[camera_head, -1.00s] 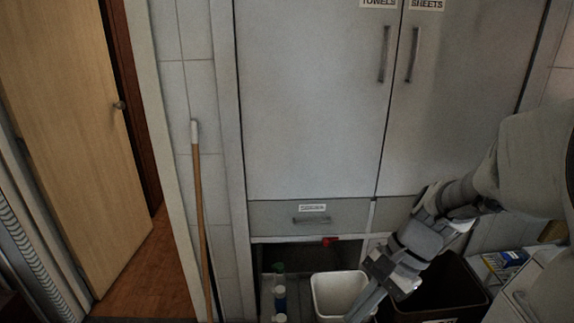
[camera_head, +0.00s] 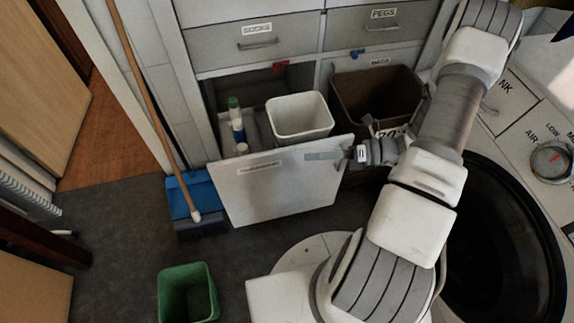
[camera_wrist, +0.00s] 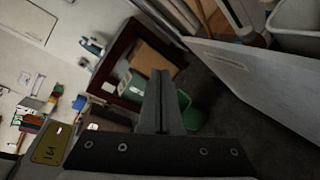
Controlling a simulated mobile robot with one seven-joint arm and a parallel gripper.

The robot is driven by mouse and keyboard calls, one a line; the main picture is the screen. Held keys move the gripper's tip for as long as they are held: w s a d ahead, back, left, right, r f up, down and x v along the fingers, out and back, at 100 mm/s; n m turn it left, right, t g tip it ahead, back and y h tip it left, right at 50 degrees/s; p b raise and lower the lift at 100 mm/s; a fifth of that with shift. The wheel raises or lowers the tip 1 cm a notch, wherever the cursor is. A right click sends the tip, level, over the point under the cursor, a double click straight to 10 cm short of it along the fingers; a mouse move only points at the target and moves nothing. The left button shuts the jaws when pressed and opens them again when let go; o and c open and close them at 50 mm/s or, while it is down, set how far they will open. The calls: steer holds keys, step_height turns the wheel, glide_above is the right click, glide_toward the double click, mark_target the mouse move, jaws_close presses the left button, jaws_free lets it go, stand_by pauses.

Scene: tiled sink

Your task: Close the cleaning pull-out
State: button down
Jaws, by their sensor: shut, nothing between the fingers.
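The cleaning pull-out (camera_head: 275,190) stands open, its pale front panel out ahead of the cabinet. The panel has a label at its upper left and a grey handle (camera_head: 323,155) at its upper right. Behind it are a white bin (camera_head: 300,133) and several bottles (camera_head: 237,122). My gripper (camera_head: 358,154) is shut and empty at the panel's upper right corner, by the handle; I cannot tell whether it touches. In the wrist view the shut fingers (camera_wrist: 161,78) are in the middle, with the panel (camera_wrist: 250,80) to their right.
A brown bin (camera_head: 350,93) stands right of the pull-out, close to my arm. A broom with a blue head (camera_head: 190,196) stands left of the panel. A green bin (camera_head: 187,290) is on the floor in front. A round black opening (camera_head: 500,240) is at right.

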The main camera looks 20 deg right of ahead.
mark_target(289, 155)
step_height(289, 155, down, 15)
steer(key=s+d+m+t+h+b, duration=0.1)
steer(key=d+m+t+h+b, duration=0.15)
steer(key=m+t, duration=0.75)
steer(key=shift+w+a+f+m+g+b, duration=0.1)
steer(key=shift+w+a+m+g+b, duration=0.3)
steer(key=shift+w+a, duration=1.1)
steer(key=shift+w+a+f+m+g+b, duration=0.2)
steer(key=shift+w+a+m+b, duration=0.55)
steer(key=shift+w, duration=1.3)
steer(key=shift+w+a+f+m+g+b, duration=0.15)
steer(key=shift+w+a+m+g, duration=0.15)
steer(key=shift+w+a, duration=1.35)
steer(key=shift+d+r, duration=0.1)
steer(key=shift+d, duration=0.05)
steer(key=w+b, duration=0.1)
steer(key=w, duration=0.3)
steer(key=shift+w, duration=0.4)
steer(key=shift+s, duration=0.15)
